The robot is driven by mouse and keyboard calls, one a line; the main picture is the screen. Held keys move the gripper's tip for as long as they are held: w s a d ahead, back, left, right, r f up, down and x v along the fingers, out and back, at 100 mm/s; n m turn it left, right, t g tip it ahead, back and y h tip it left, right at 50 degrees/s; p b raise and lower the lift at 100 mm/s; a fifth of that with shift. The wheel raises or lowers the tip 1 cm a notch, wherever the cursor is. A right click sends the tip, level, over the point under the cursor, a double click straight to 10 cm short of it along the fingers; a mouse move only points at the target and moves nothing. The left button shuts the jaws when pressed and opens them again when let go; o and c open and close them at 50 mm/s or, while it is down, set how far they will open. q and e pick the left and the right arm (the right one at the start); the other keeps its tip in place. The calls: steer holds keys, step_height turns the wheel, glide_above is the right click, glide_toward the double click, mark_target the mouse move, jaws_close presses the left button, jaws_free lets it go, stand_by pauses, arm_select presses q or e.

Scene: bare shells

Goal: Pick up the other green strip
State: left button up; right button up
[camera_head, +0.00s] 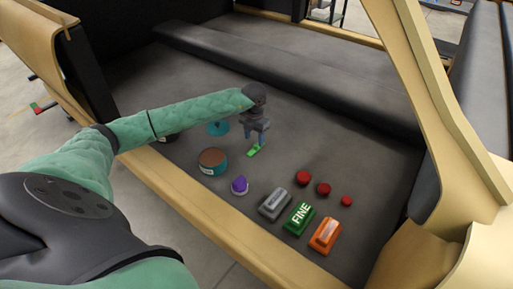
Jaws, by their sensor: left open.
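A small bright green strip (255,150) lies flat on the dark grey surface near the middle of the view. My left gripper (257,142) comes in from the left, pointing down, with its fingertips right at the strip's upper end. Its jaws are open. At this size I cannot tell whether the fingers touch the strip or are just above it. My right gripper is out of view.
Near the strip are a brown-topped round tin (212,158), a teal item (218,128) and a purple knob (239,185). Grey (275,204), green "FINE" (299,217) and orange (325,235) blocks and red discs (323,189) lie nearer the right. A wooden rail (205,205) edges the front.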

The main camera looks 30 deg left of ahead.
mark_target(256, 144)
arm_select(q)
steer(key=shift+w+f, duration=0.25)
steer(key=shift+f, duration=0.95)
steer(key=shift+w+f, duration=0.2)
steer(key=shift+f, duration=0.95)
steer(key=c, duration=1.1)
